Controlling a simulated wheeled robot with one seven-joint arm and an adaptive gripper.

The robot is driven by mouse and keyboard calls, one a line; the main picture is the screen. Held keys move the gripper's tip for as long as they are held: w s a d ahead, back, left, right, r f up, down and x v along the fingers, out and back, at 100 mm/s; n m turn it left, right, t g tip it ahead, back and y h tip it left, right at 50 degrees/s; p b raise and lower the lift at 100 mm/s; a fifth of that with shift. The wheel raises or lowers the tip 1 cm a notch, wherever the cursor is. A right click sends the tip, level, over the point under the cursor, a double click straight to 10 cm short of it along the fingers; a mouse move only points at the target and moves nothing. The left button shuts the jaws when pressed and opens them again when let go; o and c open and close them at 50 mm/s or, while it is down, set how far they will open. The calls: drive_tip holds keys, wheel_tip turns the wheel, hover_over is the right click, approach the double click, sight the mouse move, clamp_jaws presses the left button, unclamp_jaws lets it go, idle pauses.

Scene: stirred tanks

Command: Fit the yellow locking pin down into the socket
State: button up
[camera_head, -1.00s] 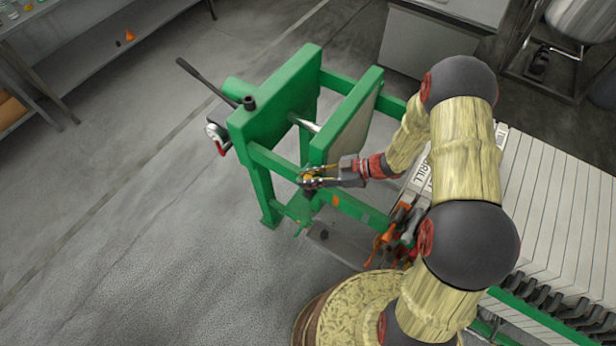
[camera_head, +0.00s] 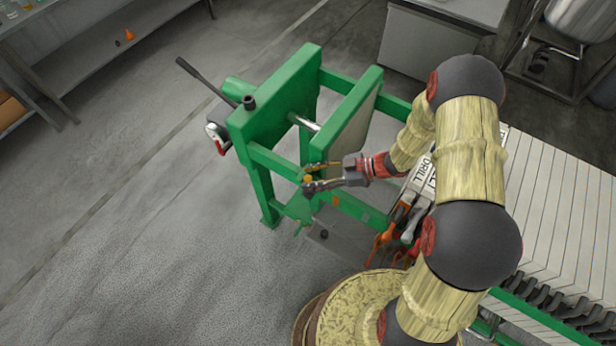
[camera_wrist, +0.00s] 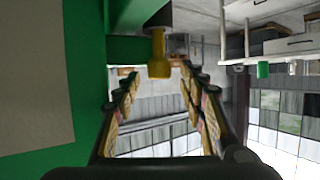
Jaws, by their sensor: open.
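The yellow locking pin (camera_wrist: 158,58) stands with its wide head away from a dark block (camera_wrist: 158,18), which seems to be the socket. Its narrower end meets or enters the block; how deep it sits is hidden. In the head view the pin's yellow head (camera_head: 308,179) is a small spot at the green frame's rail. My gripper (camera_head: 314,177) is open there, with one finger on each side of the pin. The wrist view also shows my gripper (camera_wrist: 160,82) spread wide, with a gap between each finger and the pin.
The green press frame (camera_head: 285,95) and its upright plate (camera_head: 350,120) stand close beside my gripper. A grey tray (camera_head: 345,240) with orange-handled tools (camera_head: 385,235) lies near my arm. White plates (camera_head: 560,200) fill the right. The floor at left is clear.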

drive_tip(key=v, duration=1)
drive_tip(key=shift+d, duration=0.4)
